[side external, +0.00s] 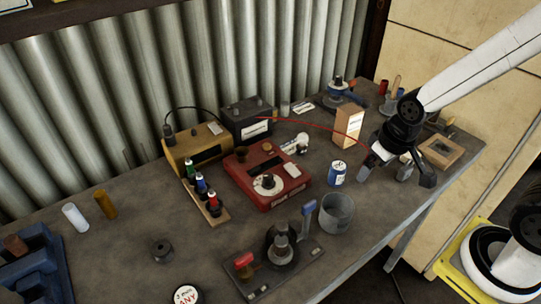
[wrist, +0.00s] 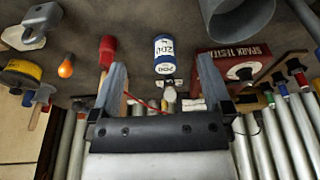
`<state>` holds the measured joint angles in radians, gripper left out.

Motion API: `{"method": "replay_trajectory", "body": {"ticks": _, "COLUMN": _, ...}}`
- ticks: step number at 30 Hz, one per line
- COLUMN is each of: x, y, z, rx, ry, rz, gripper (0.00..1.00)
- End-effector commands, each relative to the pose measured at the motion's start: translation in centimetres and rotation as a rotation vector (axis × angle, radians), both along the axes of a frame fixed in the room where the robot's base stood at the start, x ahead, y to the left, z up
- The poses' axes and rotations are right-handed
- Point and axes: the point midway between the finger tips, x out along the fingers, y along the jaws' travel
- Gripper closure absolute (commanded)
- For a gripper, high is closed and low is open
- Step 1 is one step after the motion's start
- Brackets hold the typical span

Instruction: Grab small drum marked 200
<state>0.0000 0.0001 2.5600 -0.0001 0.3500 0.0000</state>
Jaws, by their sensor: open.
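My gripper (side external: 395,174) is open and empty, to the right of the drum in the side view. In the wrist view the drum appears in the gap between my fingers (wrist: 162,75), beyond the tips and apart from them.
The grey bucket (side external: 337,212) stands close in front of the drum. The red spark tester (side external: 268,175) is to its left, and a tan carton (side external: 348,126) is behind it.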

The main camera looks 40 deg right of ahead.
Motion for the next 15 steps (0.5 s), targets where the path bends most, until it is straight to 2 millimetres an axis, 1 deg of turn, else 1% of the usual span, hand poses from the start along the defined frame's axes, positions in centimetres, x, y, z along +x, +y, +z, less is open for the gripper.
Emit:
{"method": "replay_trajectory", "body": {"ticks": 8, "x": 0.1, "y": 0.0, "z": 0.4, "rx": 0.000, "ry": -0.002, "rz": 0.000, "gripper": 0.00}}
{"method": "replay_trajectory", "body": {"ticks": 11, "x": 0.1, "y": 0.0, "z": 1.0, "rx": 0.000, "ry": -0.004, "rz": 0.000, "gripper": 0.00}}
{"method": "replay_trajectory", "body": {"ticks": 15, "x": 0.1, "y": 0.0, "z": 2.3, "rx": 0.000, "ry": -0.006, "rz": 0.000, "gripper": 0.00}}
